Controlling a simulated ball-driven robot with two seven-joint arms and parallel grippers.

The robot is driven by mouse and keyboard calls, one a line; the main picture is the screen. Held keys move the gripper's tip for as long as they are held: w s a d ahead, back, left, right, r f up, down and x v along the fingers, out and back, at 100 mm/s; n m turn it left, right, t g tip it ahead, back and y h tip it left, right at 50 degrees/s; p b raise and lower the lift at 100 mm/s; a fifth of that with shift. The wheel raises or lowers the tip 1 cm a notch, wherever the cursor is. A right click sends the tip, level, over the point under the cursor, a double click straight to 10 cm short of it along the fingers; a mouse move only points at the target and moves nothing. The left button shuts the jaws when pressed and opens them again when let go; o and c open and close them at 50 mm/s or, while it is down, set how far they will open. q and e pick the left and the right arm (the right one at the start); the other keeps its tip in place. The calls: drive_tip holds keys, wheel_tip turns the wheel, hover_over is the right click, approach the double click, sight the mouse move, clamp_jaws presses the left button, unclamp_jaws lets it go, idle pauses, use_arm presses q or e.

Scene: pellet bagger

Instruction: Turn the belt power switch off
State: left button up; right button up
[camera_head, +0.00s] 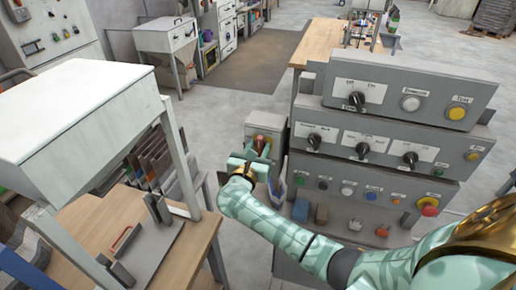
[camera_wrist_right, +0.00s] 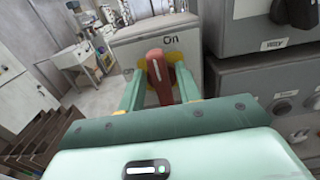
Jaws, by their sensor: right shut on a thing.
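The belt power switch is a grey box (camera_head: 266,124) on the left side of the control console. It has a red lever (camera_head: 261,146), which also shows in the wrist view (camera_wrist_right: 157,70). The word "On" shows on the box's face above the lever in the wrist view. My right gripper (camera_head: 257,160) is at the box, its two green fingers with yellow tips on either side of the lever, shut on it.
The grey console (camera_head: 370,150) with several knobs and buttons stands right of the switch box. A wooden bench (camera_head: 105,222) with a white-topped hopper (camera_head: 80,100) is at the left. Open floor (camera_head: 235,65) lies behind.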

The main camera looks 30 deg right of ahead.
drive_tip(key=shift+n, duration=0.5)
drive_tip(key=n, duration=0.2)
drive_tip(key=n+p, duration=0.1)
drive_tip(key=shift+w+a+n, duration=0.15)
drive_tip(key=shift+w+n, duration=0.05)
drive_tip(key=shift+n, duration=0.2)
drive_tip(key=shift+w+a+f+n+p, duration=0.15)
drive_tip(key=shift+n+p, duration=0.75)
drive_tip(key=shift+n, duration=1.25)
drive_tip(key=shift+w+f+n+p, duration=0.1)
drive_tip(key=shift+f+n+p, duration=0.15)
drive_tip(key=shift+n+p, duration=1.3)
drive_tip(key=shift+w+a+f+n+p, duration=0.1)
drive_tip(key=shift+f+n+p, duration=0.15)
drive_tip(key=shift+n, duration=2.55)
drive_tip(key=o, duration=0.6)
drive_tip(key=shift+o, duration=0.2)
